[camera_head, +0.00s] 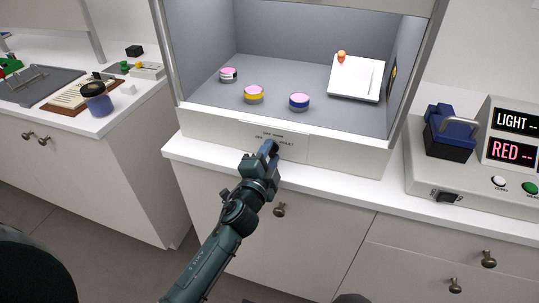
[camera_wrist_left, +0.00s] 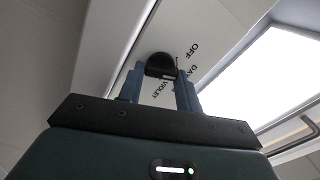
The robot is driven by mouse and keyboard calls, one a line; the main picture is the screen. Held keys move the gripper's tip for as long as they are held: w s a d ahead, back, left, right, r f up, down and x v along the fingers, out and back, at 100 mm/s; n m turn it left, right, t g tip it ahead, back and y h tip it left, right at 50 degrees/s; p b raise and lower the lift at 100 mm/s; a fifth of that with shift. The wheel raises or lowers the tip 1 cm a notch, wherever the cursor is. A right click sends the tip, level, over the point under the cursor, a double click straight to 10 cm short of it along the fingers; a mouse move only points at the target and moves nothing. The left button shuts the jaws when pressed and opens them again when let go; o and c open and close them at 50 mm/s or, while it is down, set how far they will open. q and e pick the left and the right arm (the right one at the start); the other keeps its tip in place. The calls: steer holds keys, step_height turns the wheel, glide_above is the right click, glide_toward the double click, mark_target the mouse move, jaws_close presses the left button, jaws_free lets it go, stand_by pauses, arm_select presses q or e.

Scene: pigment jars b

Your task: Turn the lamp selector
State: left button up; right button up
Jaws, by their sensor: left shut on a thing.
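The lamp selector is a small black knob (camera_wrist_left: 160,66) on the pale front panel of the booth (camera_head: 215,133). Around the knob in the left wrist view are the printed words OFF, one beginning DA that is partly hidden, and VIOLET. My left gripper (camera_head: 269,149) reaches the panel from below. In the left wrist view its two blue fingers (camera_wrist_left: 160,88) stand on either side of the knob, shut on it. In the head view the gripper covers most of the knob. I cannot tell which word the knob points to. My right gripper is not in view.
Inside the lit booth are pink-topped jars with a white band (camera_head: 228,75), a yellow band (camera_head: 254,94) and a blue band (camera_head: 299,101), and a white tilted board (camera_head: 369,79). At right stands a grey instrument (camera_head: 514,162) reading LIGHT and RED. A drawer knob (camera_head: 279,210) sits below the counter.

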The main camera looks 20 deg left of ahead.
arm_select(q)
steer(key=o, duration=1)
steer(key=shift+f, duration=0.1)
